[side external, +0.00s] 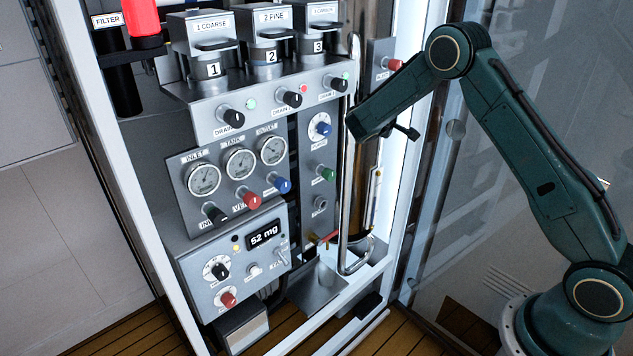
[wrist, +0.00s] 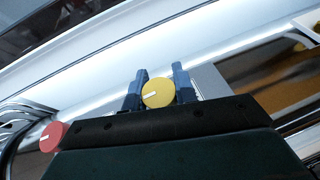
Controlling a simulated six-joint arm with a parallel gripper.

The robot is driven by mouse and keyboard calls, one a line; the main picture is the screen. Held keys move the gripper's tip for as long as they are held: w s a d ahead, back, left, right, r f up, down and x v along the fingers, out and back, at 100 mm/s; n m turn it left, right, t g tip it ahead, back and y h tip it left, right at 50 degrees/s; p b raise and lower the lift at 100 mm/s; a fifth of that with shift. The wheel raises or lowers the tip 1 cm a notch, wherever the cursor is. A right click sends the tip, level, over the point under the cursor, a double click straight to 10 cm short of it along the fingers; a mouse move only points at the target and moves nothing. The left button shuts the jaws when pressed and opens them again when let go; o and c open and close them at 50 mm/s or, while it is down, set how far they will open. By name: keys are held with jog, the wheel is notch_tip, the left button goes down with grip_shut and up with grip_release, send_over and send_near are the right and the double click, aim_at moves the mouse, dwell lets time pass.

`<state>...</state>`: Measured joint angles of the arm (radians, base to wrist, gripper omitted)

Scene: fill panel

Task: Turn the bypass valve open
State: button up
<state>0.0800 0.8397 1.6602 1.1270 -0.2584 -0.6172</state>
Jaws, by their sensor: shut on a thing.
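A round yellow knob (wrist: 157,93) with a white pointer line sits between the two blue-grey fingers of my gripper (wrist: 159,88) in the wrist view. The fingers are shut on it, one at each side. The pointer line lies nearly level in that view, slightly tilted. No label on this knob is readable, so I cannot confirm by name that it is the bypass valve. In the side view, my wrist covers the yellow knob and my fingertips, in front of the narrow plate at the panel's right side.
A red knob (side external: 393,64) is above on the same narrow plate; a red knob (wrist: 52,136) shows at lower left in the wrist view. A tall bent metal pipe (side external: 346,220) runs close by my wrist. Gauges (side external: 240,163) and several coloured knobs fill the panel to the left.

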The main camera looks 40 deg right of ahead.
jog(key=shift+r+n+t+h, duration=0.15)
jog(key=shift+n+t+h, duration=0.2)
jog(key=shift+h, duration=0.75)
jog(key=o, duration=1)
jog(key=shift+c, duration=0.2)
jog(key=shift+a, duration=0.1)
jog(key=v, duration=0.7)
